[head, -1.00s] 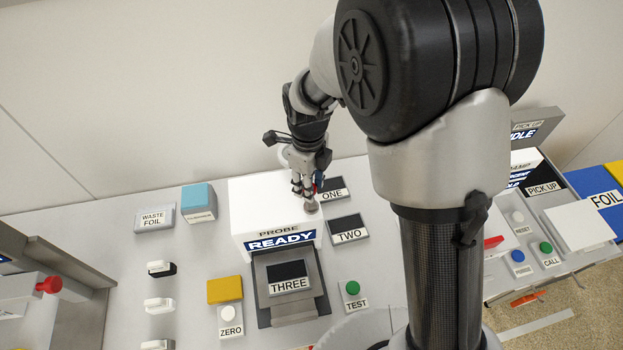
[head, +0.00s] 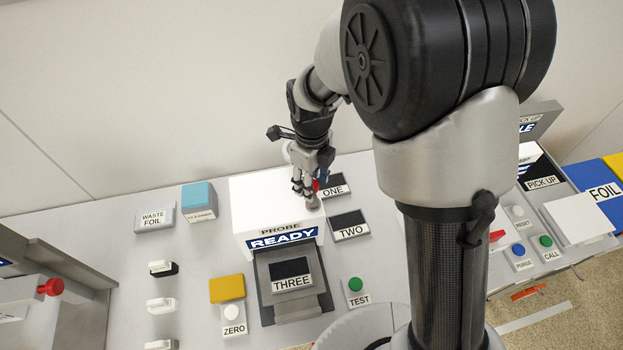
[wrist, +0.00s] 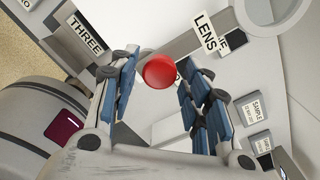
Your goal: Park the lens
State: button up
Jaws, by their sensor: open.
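A red ball-shaped knob (wrist: 160,72) lies between the fingertips of my gripper (wrist: 160,82) in the wrist view. My gripper is open, with blue-padded fingers on both sides of the knob; I cannot tell whether either touches it. A grey bar with a LENS label (wrist: 206,31) runs from behind the knob towards a pale ring (wrist: 274,12) at the top right. In the head view, my gripper (head: 306,190) is at the right side of the white PROBE box (head: 262,205), with a little of the red knob (head: 316,186) showing. The fingers hide most of the lens arm there.
Black pads ONE (head: 334,180), TWO (head: 347,220) and THREE (head: 290,268) lie around the box. A green TEST button (head: 355,284) is in front. A yellow block (head: 227,289) and ZERO button (head: 232,313) stand left. The counter left of the box has free room.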

jog(key=shift+o, duration=0.5)
notch_tip(320, 180, up, 12)
dwell(0.3)
dwell(0.4)
